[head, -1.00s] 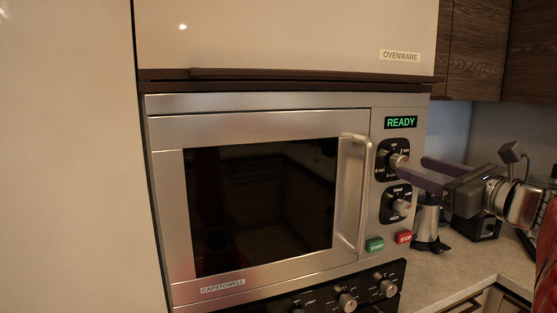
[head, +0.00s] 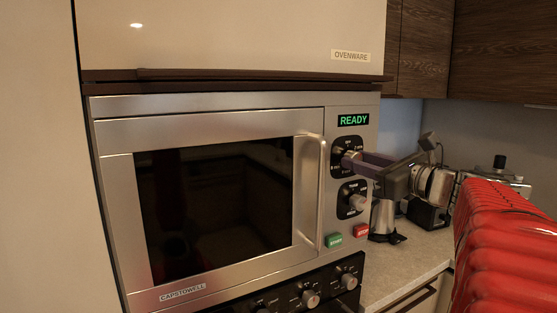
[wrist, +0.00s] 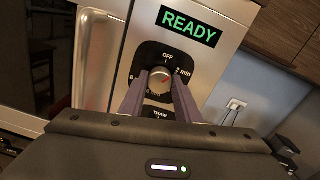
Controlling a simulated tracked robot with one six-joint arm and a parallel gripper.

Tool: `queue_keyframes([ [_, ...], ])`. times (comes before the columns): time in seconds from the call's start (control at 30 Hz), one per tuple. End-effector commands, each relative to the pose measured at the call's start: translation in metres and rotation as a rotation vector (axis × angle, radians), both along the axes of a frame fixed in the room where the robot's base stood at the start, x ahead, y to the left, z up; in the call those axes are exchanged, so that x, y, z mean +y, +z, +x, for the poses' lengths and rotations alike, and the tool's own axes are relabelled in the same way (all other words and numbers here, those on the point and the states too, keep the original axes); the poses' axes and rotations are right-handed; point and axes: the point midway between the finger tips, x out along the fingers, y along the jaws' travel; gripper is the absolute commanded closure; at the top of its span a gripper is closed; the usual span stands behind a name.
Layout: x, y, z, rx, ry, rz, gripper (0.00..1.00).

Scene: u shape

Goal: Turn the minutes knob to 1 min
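The minutes knob (wrist: 161,80) is a silver knob on a black dial plate, with OFF at the top and "2 min" at the upper right. A small orange mark on it seems to point up and to the right; its exact setting is hard to read. In the head view the knob (head: 350,160) sits below the green READY display (head: 353,120). My gripper (wrist: 162,82) has one purple finger on each side of the knob, and the fingertips appear to press on it. In the head view my gripper (head: 354,160) reaches the knob from the right.
The THAW knob (head: 356,204) is just below, then the green START (head: 334,240) and red STOP (head: 361,231) buttons. The door handle (head: 308,195) stands out left of the dials. A metal jug (head: 383,218) is on the counter (head: 405,262).

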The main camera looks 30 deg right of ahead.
Motion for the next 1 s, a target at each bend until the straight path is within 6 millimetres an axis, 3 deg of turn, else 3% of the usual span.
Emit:
queue_keyframes([
  [0.3,0.0003,-0.0002,-0.0001,0.0,0.001,0.0,0.93],
  [0.83,0.0005,-0.0002,-0.0001,-0.001,0.002,-0.061,0.93],
  [0.87,0.0005,-0.0002,-0.0001,-0.001,0.002,-0.061,0.69],
  [1.0,0.0004,-0.0002,-0.0001,-0.001,0.002,-0.06,0.6],
])
